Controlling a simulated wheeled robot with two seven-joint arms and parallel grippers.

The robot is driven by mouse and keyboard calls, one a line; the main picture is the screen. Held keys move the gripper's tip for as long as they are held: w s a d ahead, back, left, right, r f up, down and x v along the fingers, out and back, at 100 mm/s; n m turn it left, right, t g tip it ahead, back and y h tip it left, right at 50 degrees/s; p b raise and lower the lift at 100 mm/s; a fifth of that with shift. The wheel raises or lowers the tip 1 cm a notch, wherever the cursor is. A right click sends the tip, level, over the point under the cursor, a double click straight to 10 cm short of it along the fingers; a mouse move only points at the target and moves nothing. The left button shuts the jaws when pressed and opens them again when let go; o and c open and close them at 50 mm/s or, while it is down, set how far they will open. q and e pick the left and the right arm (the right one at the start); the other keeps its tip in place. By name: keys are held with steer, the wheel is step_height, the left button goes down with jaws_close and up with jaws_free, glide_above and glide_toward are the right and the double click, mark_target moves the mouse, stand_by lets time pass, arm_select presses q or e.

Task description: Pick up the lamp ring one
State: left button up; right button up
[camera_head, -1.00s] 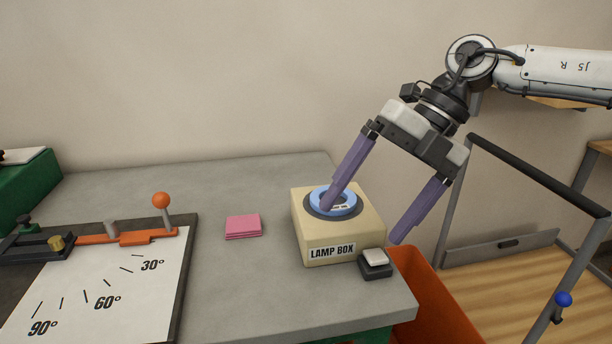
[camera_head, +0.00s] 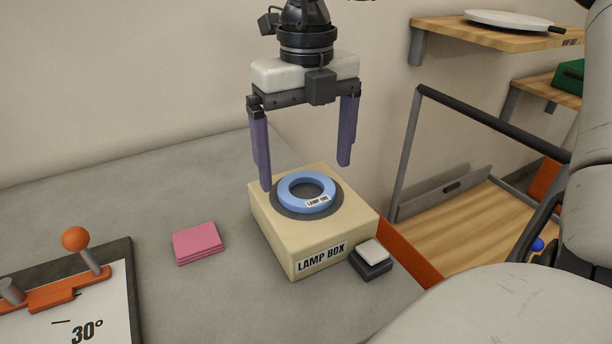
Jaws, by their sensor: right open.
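The lamp ring is a blue ring (camera_head: 291,187) with a small white label. It lies flat on a dark round pad on top of the cream lamp box (camera_head: 279,233), near the grey table's right edge. My right gripper (camera_head: 305,176) hangs from above with its two purple fingers pointing down. It is open and empty. In the picture its left finger ends near the ring's upper left and its right finger ends above the ring's upper right. I cannot tell the exact height gap. My left gripper is not in view.
A black switch with a white top (camera_head: 372,255) stands against the box's front right. Pink notes (camera_head: 198,242) lie left of the box. An angle plate with an orange-knobbed lever (camera_head: 76,239) is at lower left.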

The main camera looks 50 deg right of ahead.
mark_target(306, 194)
step_height(306, 194, down, 3)
steer(key=shift+w+d+f, duration=0.1)
steer(key=shift+f, duration=0.05)
steer(key=c, duration=1.2)
